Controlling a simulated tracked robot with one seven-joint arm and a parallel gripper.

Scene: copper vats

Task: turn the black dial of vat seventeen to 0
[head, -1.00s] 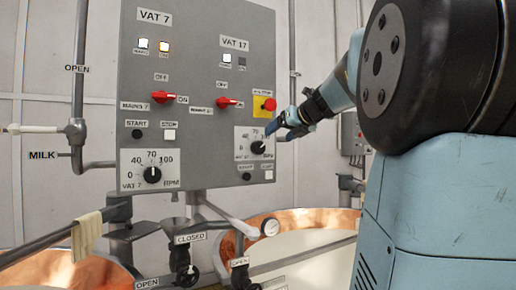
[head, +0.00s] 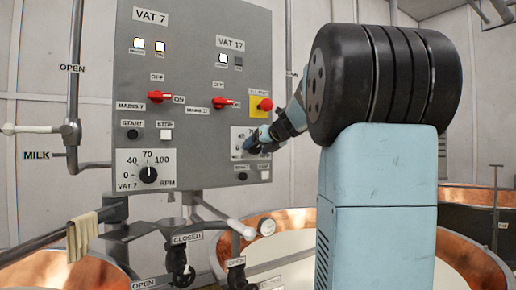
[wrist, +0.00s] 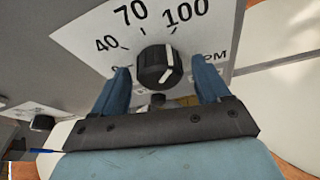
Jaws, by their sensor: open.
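Vat seventeen's black dial (wrist: 158,66) shows in the wrist view on a white scale plate (wrist: 100,28) marked 40, 70 and 100. A white line shows on the right part of its face; I cannot tell its exact reading. My gripper (wrist: 160,74) is open, with one blue finger on each side of the dial and visible gaps between. In the head view my gripper (head: 262,141) is at the scale plate under the VAT 17 label (head: 230,42) and hides most of the dial.
A red emergency button on yellow (head: 265,104) sits just above my gripper. A red switch (head: 220,103) is up and left. Vat seven's dial (head: 148,175) is at lower left, pointing near 70. Copper vats (head: 462,245) and pipes with valves (head: 180,262) stand below.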

